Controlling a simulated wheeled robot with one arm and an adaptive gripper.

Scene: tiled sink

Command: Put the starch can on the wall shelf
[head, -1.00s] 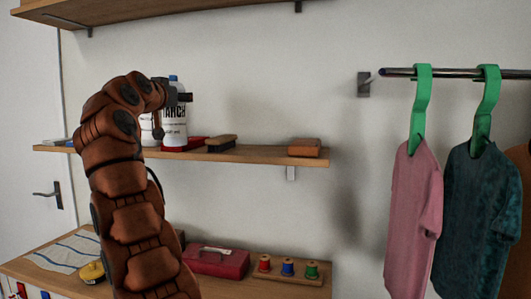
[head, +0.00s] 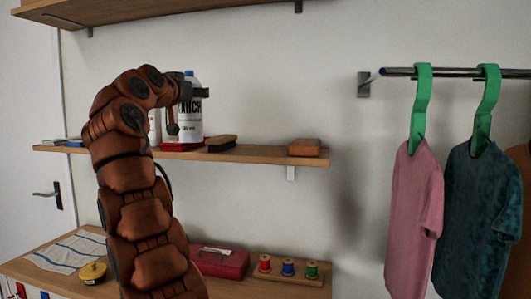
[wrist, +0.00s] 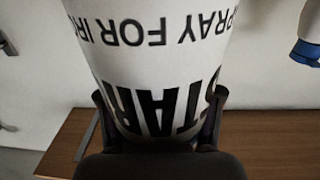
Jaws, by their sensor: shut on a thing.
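The starch can (head: 191,122) is a white can with black lettering and a blue cap. It stands upright at the left part of the wall shelf (head: 265,155), above a red item there; I cannot tell whether it touches it. My gripper (head: 190,94) is shut on the can near its upper part. In the wrist view the can (wrist: 150,60) fills the middle, its lettering upside down, between the two fingers (wrist: 160,115). My arm hides part of the shelf's left side.
On the shelf are a red item (head: 180,147), a dark brush (head: 221,143), a brown block (head: 304,147) and a white bottle (head: 155,127). Between brush and block the shelf is clear. A higher shelf (head: 150,8) is above. Below are a red box (head: 220,262) and thread spools (head: 287,268).

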